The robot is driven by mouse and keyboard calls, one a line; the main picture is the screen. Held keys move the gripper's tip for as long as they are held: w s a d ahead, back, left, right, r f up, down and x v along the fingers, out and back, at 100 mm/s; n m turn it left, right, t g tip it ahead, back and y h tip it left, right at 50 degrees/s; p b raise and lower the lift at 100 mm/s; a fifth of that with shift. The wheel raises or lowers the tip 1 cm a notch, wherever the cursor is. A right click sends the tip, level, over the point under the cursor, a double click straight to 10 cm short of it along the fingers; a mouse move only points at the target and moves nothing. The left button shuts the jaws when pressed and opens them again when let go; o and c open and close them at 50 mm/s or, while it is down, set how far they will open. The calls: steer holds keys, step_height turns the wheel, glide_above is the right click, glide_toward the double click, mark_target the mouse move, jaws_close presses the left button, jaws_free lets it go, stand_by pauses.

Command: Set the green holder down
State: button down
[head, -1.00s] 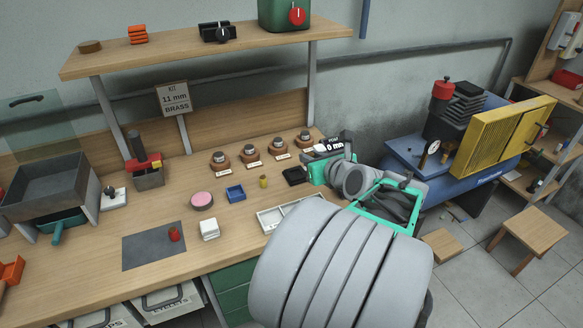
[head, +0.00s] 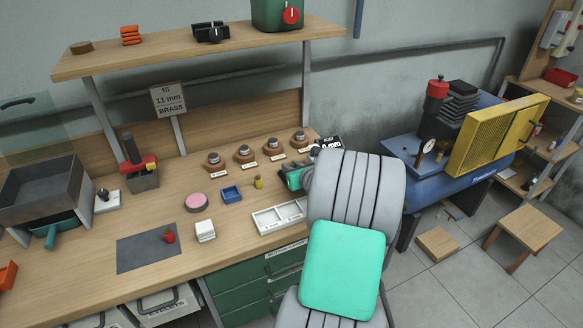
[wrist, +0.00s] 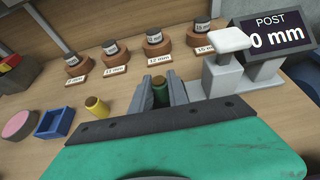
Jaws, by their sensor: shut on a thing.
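The green holder (wrist: 160,93) is a small dark green cylinder with a paler top, standing upright in the wrist view. My gripper (wrist: 162,98) is shut on it, with one grey finger on each side. The fingers and gripper body hide its lower part, and I cannot tell whether its base touches the table (wrist: 125,82). In the head view my arm hides the holder and the fingertips; only a bit of the teal gripper body shows beside the small display.
A grey gauge with a white top (wrist: 228,40) and a "POST 0 mm" display (wrist: 274,35) stand close right. Several brown round stands (wrist: 158,47) with labels line the back. A yellow cylinder (wrist: 97,106) and blue tray (wrist: 54,123) are left. A white divided tray (head: 280,216) lies in front.

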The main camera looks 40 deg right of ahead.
steer(key=shift+s+a+f, duration=0.1)
steer(key=shift+f, duration=0.6)
steer(key=c, duration=1.7)
jaws_free()
steer(key=shift+f, duration=0.1)
steer(key=shift+c, duration=0.2)
steer(key=o, duration=0.5)
steer(key=shift+s+f, duration=0.15)
steer(key=shift+f, duration=0.1)
steer(key=shift+c, duration=0.2)
steer(key=shift+a+f, duration=0.1)
steer(key=shift+r, duration=0.75)
steer(key=v, duration=0.7)
steer(key=r+v, duration=0.1)
steer(key=v, duration=0.3)
steer(key=shift+s, duration=0.15)
